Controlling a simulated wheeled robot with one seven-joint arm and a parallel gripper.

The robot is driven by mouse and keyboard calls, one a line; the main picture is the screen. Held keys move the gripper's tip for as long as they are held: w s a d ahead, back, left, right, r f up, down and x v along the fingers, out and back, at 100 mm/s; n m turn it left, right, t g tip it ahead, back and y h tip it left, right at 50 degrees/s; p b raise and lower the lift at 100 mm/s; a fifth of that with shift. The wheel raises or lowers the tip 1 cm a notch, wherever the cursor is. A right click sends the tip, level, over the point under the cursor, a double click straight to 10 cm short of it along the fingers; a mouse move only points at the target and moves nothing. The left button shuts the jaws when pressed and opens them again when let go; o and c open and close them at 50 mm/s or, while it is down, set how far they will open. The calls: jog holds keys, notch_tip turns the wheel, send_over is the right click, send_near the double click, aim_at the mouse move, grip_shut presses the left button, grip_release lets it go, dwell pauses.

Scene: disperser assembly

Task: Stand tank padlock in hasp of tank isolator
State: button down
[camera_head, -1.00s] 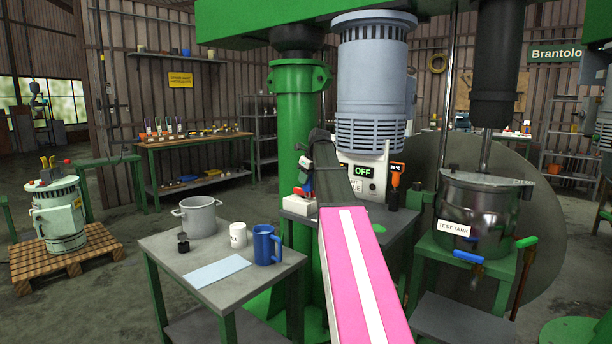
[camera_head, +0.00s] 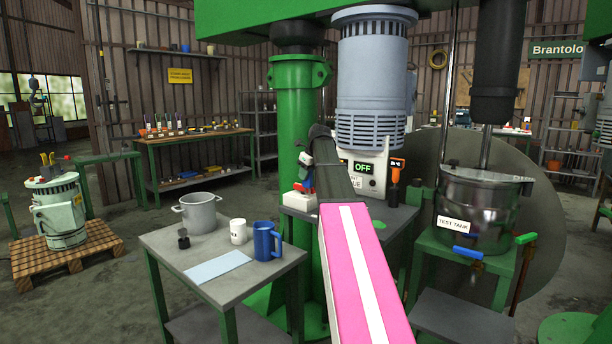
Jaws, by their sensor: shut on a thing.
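My pink-and-white arm reaches back to a dark wrist, and my gripper (camera_head: 305,165) is at its far end, in front of the green column. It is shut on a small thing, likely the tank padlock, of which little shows. Small red and blue parts (camera_head: 307,184) show right below the gripper, just above a small white box (camera_head: 298,200) on the grey stand. I cannot tell which part is the padlock and which belongs to the isolator. The hasp is too small to make out, as is any contact with it.
A grey control box (camera_head: 366,172) reading OFF and an orange-handled tool (camera_head: 396,168) are right of my wrist. The test tank (camera_head: 484,212) stands further right. A front table (camera_head: 160,246) bears a pot (camera_head: 199,213), white mug (camera_head: 238,231) and blue mug (camera_head: 267,242).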

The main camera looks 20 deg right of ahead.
aim_at(306, 187)
jog(key=shift+f, duration=1.65)
dwell(0.8)
jog(key=shift+r, duration=1.35)
jog(key=shift+f, duration=1.55)
dwell(0.6)
jog(key=c, duration=0.9)
grip_release()
jog(key=shift+r, duration=0.1)
jog(key=v, duration=1)
jog(key=shift+s+d+r, duration=0.1)
jog(key=shift+s+r, duration=0.1)
jog(key=shift+r, duration=0.1)
